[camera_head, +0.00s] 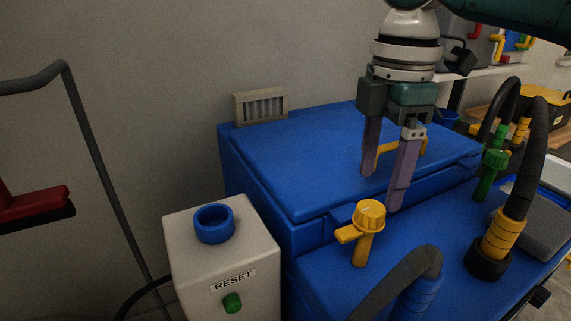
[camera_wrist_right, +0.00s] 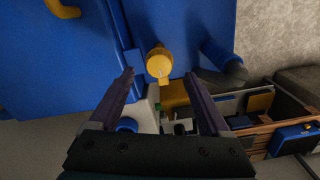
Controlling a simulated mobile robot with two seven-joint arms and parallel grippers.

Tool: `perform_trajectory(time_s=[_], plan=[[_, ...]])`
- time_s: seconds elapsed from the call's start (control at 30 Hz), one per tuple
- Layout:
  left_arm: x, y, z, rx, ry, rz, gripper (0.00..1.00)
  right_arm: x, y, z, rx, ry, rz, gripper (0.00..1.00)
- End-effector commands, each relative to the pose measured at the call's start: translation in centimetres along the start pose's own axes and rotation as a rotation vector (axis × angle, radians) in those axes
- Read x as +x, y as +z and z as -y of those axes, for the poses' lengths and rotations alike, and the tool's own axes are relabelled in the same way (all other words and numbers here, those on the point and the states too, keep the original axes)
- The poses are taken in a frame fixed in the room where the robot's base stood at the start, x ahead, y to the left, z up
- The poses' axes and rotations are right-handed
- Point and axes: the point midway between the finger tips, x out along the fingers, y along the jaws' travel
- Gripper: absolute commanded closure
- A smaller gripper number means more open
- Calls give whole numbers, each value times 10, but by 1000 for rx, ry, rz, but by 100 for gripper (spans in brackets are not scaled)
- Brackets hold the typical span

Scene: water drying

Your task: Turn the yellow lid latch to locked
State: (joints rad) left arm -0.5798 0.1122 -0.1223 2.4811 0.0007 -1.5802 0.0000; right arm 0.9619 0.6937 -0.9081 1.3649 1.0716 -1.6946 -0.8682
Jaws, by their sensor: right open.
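The yellow lid latch (camera_head: 369,216) is a round ribbed knob on a post in front of the blue lid (camera_head: 330,150), with a short lever pointing left. My right gripper (camera_head: 382,188) is open and empty, pointing down over the lid's front edge, behind and above the latch. In the right wrist view the latch (camera_wrist_right: 159,64) shows between and just beyond the open fingertips (camera_wrist_right: 160,74), apart from both. The lid appears closed. My left gripper is out of view.
A grey box with a green RESET button (camera_head: 232,302) and blue ring (camera_head: 214,223) stands left of the latch. Thick dark hoses (camera_head: 530,170) rise at right, and another hose (camera_head: 400,275) curves in front. A yellow handle (camera_head: 387,149) sits on the lid behind my fingers.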

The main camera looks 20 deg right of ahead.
Motion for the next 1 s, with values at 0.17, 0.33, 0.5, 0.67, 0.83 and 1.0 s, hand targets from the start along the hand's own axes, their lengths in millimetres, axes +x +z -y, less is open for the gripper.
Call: perform_trajectory(time_s=[0.17,0.33,0.5,0.67,0.83,1.0], plan=[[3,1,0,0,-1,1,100,31,-1,1,0,-2,-1,19],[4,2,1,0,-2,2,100,44,0,0,0,1,0,19],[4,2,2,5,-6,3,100,46,0,0,0,2,0,19],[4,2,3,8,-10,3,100,46,0,0,0,2,0,25],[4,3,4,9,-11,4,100,46,0,0,0,2,-1,44],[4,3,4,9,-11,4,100,45,-1,0,0,1,-1,63]])
